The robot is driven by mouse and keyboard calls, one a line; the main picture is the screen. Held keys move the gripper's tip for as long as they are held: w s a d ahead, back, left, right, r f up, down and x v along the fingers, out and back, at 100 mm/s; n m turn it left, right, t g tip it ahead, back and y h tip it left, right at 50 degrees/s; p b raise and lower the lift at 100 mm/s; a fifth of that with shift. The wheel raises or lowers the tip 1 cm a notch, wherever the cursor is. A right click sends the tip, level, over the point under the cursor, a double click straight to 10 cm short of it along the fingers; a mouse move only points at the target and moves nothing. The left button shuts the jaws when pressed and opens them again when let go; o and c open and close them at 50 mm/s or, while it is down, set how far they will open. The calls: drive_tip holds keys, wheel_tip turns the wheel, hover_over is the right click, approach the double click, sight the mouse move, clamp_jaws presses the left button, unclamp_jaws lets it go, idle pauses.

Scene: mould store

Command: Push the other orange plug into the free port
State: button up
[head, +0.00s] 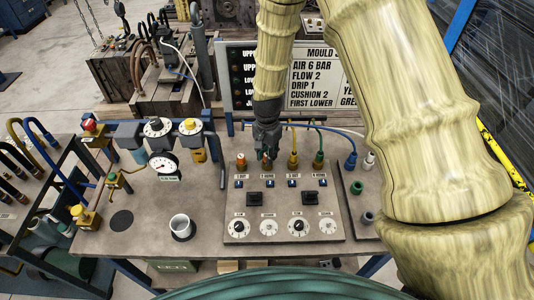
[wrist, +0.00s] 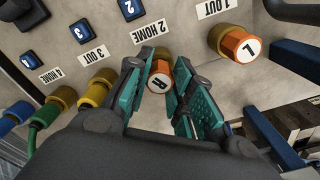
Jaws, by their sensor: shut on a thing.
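The port panel (head: 283,220) lies on the bench. My fingers hide most of the held plug in the head view.
A yellow plug (head: 293,160) and a green plug (head: 318,160) with hoses stand close to the right. A blue plug (head: 351,161) is farther right. A white cup (head: 181,227) and a gauge (head: 162,166) are left. A sign board (head: 315,75) stands behind.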

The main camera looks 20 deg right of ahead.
drive_tip(key=shift+f, duration=0.25)
clamp_jaws()
drive_tip(key=o, duration=1)
unclamp_jaws()
drive_tip(key=shift+o, duration=0.5)
drive_tip(key=o, duration=0.3)
drive_tip(key=shift+r, duration=0.15)
drive_tip(key=shift+r+p, duration=2.4)
drive_tip(key=shift+r, duration=1.25)
drive_tip(key=shift+a, duration=0.1)
